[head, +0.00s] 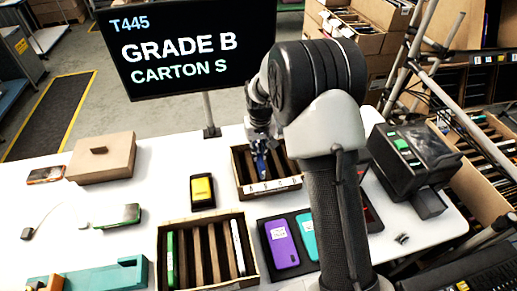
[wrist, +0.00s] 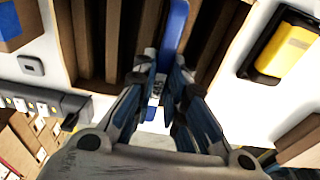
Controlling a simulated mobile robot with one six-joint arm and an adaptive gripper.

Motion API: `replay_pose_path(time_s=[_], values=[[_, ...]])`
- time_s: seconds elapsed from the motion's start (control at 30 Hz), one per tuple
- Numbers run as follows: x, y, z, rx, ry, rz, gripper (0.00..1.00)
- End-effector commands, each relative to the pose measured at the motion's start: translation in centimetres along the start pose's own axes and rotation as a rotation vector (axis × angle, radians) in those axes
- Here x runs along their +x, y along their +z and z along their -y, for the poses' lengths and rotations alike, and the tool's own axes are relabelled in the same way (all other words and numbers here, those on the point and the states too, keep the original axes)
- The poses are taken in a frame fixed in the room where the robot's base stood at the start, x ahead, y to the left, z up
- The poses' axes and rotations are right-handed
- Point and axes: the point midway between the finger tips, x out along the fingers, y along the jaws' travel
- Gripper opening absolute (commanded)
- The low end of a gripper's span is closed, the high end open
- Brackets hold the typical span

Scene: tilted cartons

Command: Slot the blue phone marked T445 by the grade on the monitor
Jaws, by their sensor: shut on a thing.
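The monitor (head: 190,45) reads T445, GRADE B, CARTON S. My gripper (head: 260,142) is shut on the blue phone (head: 261,164), held upright and end-down over the back carton (head: 272,190). In the wrist view the blue phone (wrist: 175,32) stands between the fingertips of my gripper (wrist: 168,75); its edge faces the camera. The back carton has dark slots between brown dividers (wrist: 122,40) and a lettered strip on its front. The phone's lower end overlaps the slots; I cannot tell how deep it is. Its T445 mark is not readable.
A second slotted carton (head: 203,281) in front holds a green and a white phone. A yellow phone (head: 202,190) lies left of the back carton. Purple (head: 281,243) and teal phones lie right of the front carton. A black device (head: 412,155) stands at right.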

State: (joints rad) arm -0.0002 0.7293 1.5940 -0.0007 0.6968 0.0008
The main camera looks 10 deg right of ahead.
Motion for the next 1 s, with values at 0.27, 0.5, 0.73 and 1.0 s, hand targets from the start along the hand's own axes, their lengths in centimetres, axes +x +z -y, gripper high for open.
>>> replay_pose_path(time_s=[0.27,0.5,0.73,1.0], values=[[2.1,0.2,0.0,0.000,0.000,-0.001,0.00],[3.8,0.5,0.0,0.000,0.000,0.000,0.00],[4.6,0.5,0.0,0.000,0.000,-0.001,0.00],[4.6,0.5,0.0,0.000,0.000,-0.001,0.00]])
